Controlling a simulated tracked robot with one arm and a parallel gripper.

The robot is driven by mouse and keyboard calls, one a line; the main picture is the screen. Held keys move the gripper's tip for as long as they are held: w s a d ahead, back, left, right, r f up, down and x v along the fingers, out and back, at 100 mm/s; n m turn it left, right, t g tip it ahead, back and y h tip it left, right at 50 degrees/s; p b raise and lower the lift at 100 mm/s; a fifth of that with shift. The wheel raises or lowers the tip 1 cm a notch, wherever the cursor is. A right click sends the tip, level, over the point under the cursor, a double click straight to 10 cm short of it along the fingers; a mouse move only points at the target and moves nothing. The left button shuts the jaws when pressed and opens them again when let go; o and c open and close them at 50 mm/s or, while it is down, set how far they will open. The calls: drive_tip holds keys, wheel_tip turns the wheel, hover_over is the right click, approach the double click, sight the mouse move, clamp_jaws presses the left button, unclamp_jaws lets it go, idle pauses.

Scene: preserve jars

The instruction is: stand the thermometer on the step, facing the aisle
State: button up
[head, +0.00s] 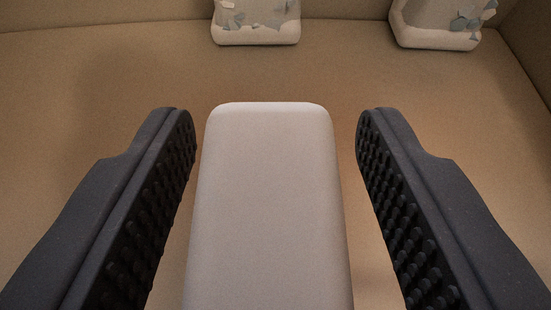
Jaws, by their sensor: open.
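My gripper (276,135) is open, with its two dark, studded fingers on either side of a pale, smooth block with rounded edges (268,200). A narrow gap shows between each finger and the block. The block runs from the bottom edge of the view up to between the fingertips. I cannot tell from this view whether it is the thermometer; no dial or scale shows on it. Its lower end is out of view. No step or aisle can be made out.
Two pale blocks with chipped, grey-patched faces stand at the back, one at top centre (256,32) and one at top right (436,38). The tan surface (90,80) around them is bare, with raised walls at the back and right.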

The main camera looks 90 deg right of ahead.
drive_tip(key=p+v, duration=0.2)
drive_tip(key=v, duration=1)
drive_tip(key=w+d+r+n+t+y, duration=0.1)
drive_tip(key=d+r+n+t+y, duration=0.3)
drive_tip(key=r, duration=0.8)
drive_tip(key=w+d+r+n+t+y, duration=0.15)
drive_tip(key=d+r+n+y, duration=0.3)
drive_tip(key=r, duration=0.65)
drive_tip(key=s+d+r+n+t+y, duration=0.1)
drive_tip(key=s+r+n+t, duration=0.3)
drive_tip(key=r, duration=0.9)
drive_tip(key=s+d+r+n+t+y, duration=0.1)
drive_tip(key=s+r+n+t+y, duration=0.3)
drive_tip(key=s+r, duration=0.5)
wheel_tip(320, 180, up, 5)
drive_tip(key=shift+d+n+t, duration=0.2)
drive_tip(key=shift+n+t, duration=0.55)
drive_tip(key=shift+t, duration=0.2)
